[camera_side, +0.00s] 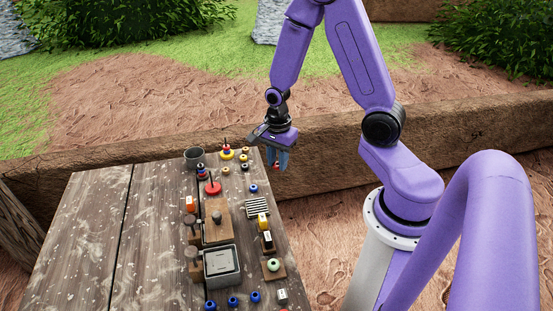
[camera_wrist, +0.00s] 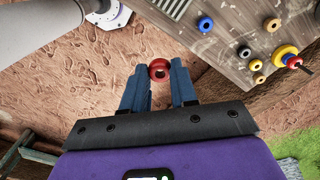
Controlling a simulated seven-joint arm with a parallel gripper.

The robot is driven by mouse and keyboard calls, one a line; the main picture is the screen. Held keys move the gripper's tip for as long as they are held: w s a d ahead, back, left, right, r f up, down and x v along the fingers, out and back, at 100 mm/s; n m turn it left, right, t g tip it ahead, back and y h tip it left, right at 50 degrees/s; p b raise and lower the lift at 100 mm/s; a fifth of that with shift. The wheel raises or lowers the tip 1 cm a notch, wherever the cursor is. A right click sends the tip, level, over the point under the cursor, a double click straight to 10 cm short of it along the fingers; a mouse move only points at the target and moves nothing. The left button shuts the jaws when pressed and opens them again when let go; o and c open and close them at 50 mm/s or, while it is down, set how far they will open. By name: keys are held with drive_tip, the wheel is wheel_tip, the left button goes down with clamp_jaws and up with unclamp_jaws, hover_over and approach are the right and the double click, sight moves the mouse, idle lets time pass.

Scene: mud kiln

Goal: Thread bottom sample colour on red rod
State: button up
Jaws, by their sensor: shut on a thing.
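My gripper (camera_side: 279,160) hangs beyond the right edge of the table, with blue fingers pointing down. In the wrist view its fingers (camera_wrist: 159,88) are closed around a red ring (camera_wrist: 158,69), which shows at their tips. In the side view, a red disc-shaped base with an upright dark rod (camera_side: 213,188) stands on the table, left of my gripper, with no ring clearly visible on it. Behind it is a small red-and-blue stack (camera_side: 202,172). A yellow-based rod (camera_side: 227,154) bears blue and red pieces; it also shows in the wrist view (camera_wrist: 285,56). Which stack is the sample I cannot tell.
Several loose rings, including a blue one (camera_side: 253,188) and a yellow one (camera_side: 244,157), lie near the table's right edge. A dark cup (camera_side: 194,157) stands at the back. Wooden blocks and a grey tray (camera_side: 222,265) fill the front. The table's left part is clear.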

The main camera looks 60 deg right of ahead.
drive_tip(key=shift+c, duration=0.5)
drive_tip(key=w+a, duration=0.2)
drive_tip(key=w, duration=0.4)
drive_tip(key=w+a, duration=0.3)
drive_tip(key=w, duration=0.4)
drive_tip(key=w+a+r, duration=0.1)
drive_tip(key=w+a, duration=0.1)
drive_tip(key=w, duration=0.4)
drive_tip(key=shift+w+a+r, duration=0.1)
drive_tip(key=shift+w+a, duration=0.1)
drive_tip(key=shift+w, duration=0.2)
drive_tip(key=shift+f, duration=2.3)
drive_tip(key=shift+f, duration=1.6)
drive_tip(key=o, duration=1.4)
